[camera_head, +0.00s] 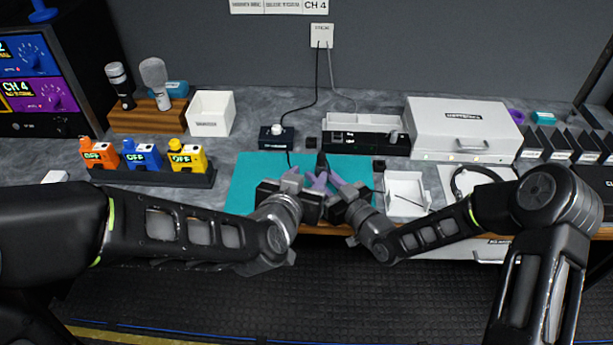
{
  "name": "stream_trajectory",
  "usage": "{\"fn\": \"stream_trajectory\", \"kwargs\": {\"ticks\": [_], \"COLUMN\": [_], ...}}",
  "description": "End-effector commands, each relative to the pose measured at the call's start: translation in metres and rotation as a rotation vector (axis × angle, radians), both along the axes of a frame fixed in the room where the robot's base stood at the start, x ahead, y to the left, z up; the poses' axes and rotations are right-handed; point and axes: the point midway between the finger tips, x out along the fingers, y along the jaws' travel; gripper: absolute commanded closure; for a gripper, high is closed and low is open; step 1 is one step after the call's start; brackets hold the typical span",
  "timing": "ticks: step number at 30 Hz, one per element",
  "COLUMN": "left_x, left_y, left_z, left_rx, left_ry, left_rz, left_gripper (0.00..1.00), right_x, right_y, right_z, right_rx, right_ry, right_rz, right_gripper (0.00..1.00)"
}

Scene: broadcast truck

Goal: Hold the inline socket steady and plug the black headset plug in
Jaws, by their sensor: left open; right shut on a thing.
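My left gripper (305,179) is open over the turquoise mat (250,172), its pale purple-grey fingertips pointing away from me. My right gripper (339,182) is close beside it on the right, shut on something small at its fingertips. A small black connector piece (322,159) shows just beyond the fingertips. I cannot tell for certain whether it is the headset plug or the inline socket, and the fingers hide the rest. A black cord (289,158) runs from a dark box (276,137) down to near my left fingers.
A black rack unit (366,143) stands behind the mat. A white tray (405,206) sits to the right, and a large white case (462,128) is behind it. Orange, blue and yellow boxes (143,156) stand at the left. The mat's left part is clear.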

Motion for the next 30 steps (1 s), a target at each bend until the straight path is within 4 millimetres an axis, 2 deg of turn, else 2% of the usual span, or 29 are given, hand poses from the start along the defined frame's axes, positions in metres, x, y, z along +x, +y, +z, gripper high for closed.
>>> {"fn": "stream_trajectory", "kwargs": {"ticks": [11, 12, 18, 21, 30], "left_x": [0.0002, 0.0003, 0.0003, 0.0003, 0.0003], "left_y": [0.0, 0.0, 0.0, 0.0, 0.0], "left_z": [0.0, 0.0, 0.0, 0.0, 0.0], "left_rx": [0.0, 0.0, 0.0, 0.0, 0.0], "left_ry": [0.0, 0.0, 0.0, 0.0, 0.0], "left_rz": [0.0, 0.0, 0.0, 0.0, 0.0], "left_gripper": [0.57, 0.57, 0.57, 0.57, 0.57], "right_x": [0.0001, 0.0001, 0.0001, 0.0001, -0.0011], "right_y": [0.0, 0.0, 0.0, 0.0001, -0.0012], "right_z": [0.0002, 0.0002, 0.0002, 0.0001, 0.0], "right_rx": [0.0, 0.0, 0.0, 0.0, 0.0], "right_ry": [0.0, 0.0, 0.0, 0.0, 0.0], "right_rz": [0.0, 0.0, 0.0, 0.0, 0.0], "right_gripper": [1.0, 0.72, 0.56, 0.48, 0.48]}}
